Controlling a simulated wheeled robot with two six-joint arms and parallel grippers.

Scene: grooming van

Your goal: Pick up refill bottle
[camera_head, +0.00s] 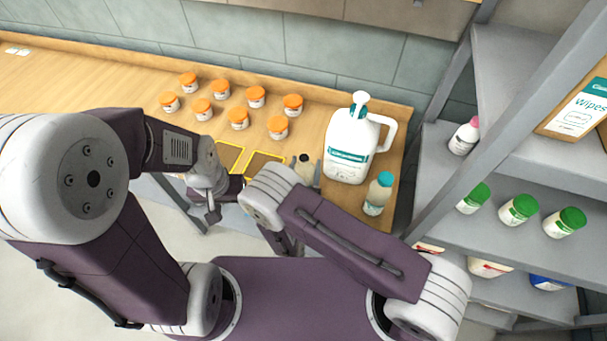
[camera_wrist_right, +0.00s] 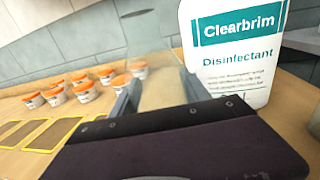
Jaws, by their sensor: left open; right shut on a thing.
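A large white jug (camera_head: 351,143) with a handle, pump top and teal label stands at the right end of the wooden counter. Its label reads Clearbrim Disinfectant in the right wrist view (camera_wrist_right: 238,50). My right gripper (camera_wrist_right: 160,88) is shut on a pale, see-through bottle (camera_wrist_right: 165,75) just left of the jug. In the head view a small bottle with a dark top (camera_head: 305,166) shows there, partly hidden by my right arm. A small teal-capped bottle (camera_head: 377,194) stands in front of the jug. My left gripper (camera_head: 212,208) is open and empty near the counter's front edge.
Several orange-lidded jars (camera_head: 239,118) stand on the counter left of the jug. Yellow-framed rectangles (camera_head: 230,157) lie in front of them. A grey shelf unit on the right holds green-capped tubs (camera_head: 518,210) and a wipes box (camera_head: 580,108). The counter's far left is mostly clear.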

